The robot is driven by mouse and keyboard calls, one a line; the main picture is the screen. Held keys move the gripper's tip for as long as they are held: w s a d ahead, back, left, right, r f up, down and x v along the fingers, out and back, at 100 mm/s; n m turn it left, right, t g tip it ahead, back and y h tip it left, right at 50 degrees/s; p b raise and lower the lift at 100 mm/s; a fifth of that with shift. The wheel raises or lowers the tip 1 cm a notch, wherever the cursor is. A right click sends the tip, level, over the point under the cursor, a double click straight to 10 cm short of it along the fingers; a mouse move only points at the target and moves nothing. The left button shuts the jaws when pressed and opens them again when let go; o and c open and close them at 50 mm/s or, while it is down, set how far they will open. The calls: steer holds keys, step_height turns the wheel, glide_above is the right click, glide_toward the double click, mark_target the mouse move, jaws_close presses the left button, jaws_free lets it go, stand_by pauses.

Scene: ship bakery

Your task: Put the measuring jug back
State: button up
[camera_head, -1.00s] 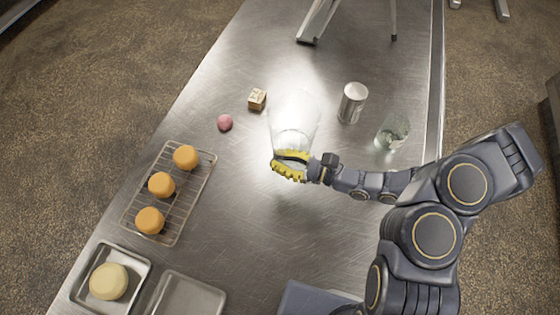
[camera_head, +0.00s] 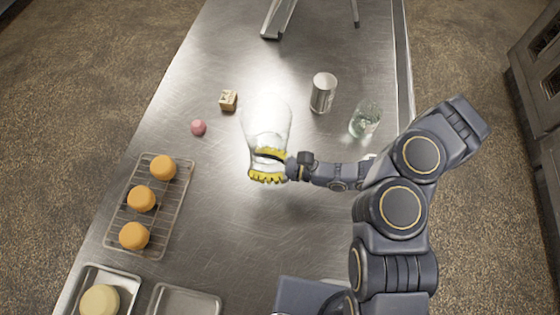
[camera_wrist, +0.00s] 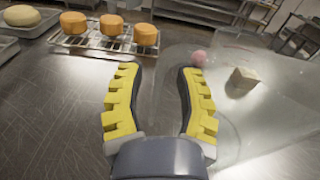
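The measuring jug (camera_head: 268,112) is a large clear vessel on the steel table, left of the metal can in the head view. My gripper (camera_head: 267,167), with yellow-padded fingers, is at the jug's near lower end and overlaps it in that view. In the wrist view, my gripper (camera_wrist: 158,70) has its fingers spread with a clear gap. The jug's see-through wall (camera_wrist: 262,110) spreads to the right there, across and beyond the right finger. Whether a finger touches the jug or lies inside it, I cannot tell. The jug's handle is not clearly visible.
A metal can (camera_head: 323,93) and a clear glass (camera_head: 365,120) stand to the right. A small box (camera_head: 228,100) and a pink ball (camera_head: 198,127) lie to the left. A wire rack (camera_head: 178,215) holds orange cakes; trays (camera_head: 185,301) are at the front left.

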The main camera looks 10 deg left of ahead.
steer(key=shift+d, duration=0.1)
steer(key=d, duration=1.2)
steer(key=s+a+r+n+g+h, duration=0.1)
steer(key=s+r+n+g+h, duration=0.25)
steer(key=r+n, duration=0.3)
steer(key=s+a+r+n+g+h, duration=0.25)
steer(key=r+n+g, duration=0.2)
steer(key=r, duration=0.35)
steer(key=s+d+r+n+t+h, duration=0.5)
steer(key=s+d+r+n+h, duration=0.1)
steer(key=s+d+h, duration=0.4)
steer(key=shift+s+d+r+t+h, duration=0.15)
steer(key=shift+d+r+t+h, duration=0.25)
steer(key=shift+d+r+h, duration=0.65)
